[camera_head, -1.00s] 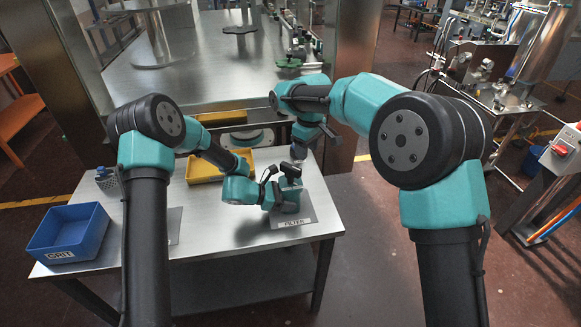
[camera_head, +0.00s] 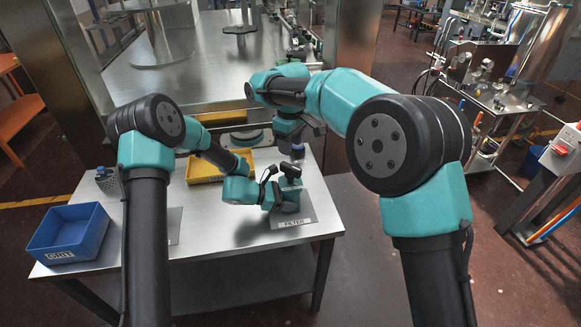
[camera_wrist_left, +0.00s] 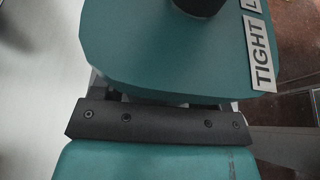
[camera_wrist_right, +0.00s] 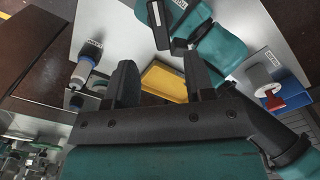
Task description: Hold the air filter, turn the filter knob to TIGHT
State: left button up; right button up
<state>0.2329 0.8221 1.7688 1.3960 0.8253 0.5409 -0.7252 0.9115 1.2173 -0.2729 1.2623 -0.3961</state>
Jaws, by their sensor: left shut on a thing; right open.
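The air filter (camera_head: 288,199) is a teal body on a grey plate labelled FILTER, with a black knob (camera_head: 291,171) on top. My left gripper (camera_head: 268,194) is shut on the filter's side. In the left wrist view the teal filter body (camera_wrist_left: 160,45) fills the top, with the knob partly cut off and a TIGHT label (camera_wrist_left: 262,52) at right. My right gripper (camera_head: 299,134) hangs open and empty above and behind the knob. In the right wrist view its fingers (camera_wrist_right: 163,82) are apart, and a black bar, apparently the knob (camera_wrist_right: 158,24), shows beyond them.
A blue bin (camera_head: 68,234) labelled GRIT stands at the table's left. A yellow tray (camera_head: 205,169) lies behind my left forearm. A small white and blue cylinder (camera_wrist_right: 82,70) stands near the right gripper. The table front (camera_head: 190,244) is mostly clear.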

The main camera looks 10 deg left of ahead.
aim_at(290, 166)
notch_tip(290, 166, down, 9)
jog(key=shift+f, duration=0.1)
dwell(0.3)
grip_shut()
dwell(0.4)
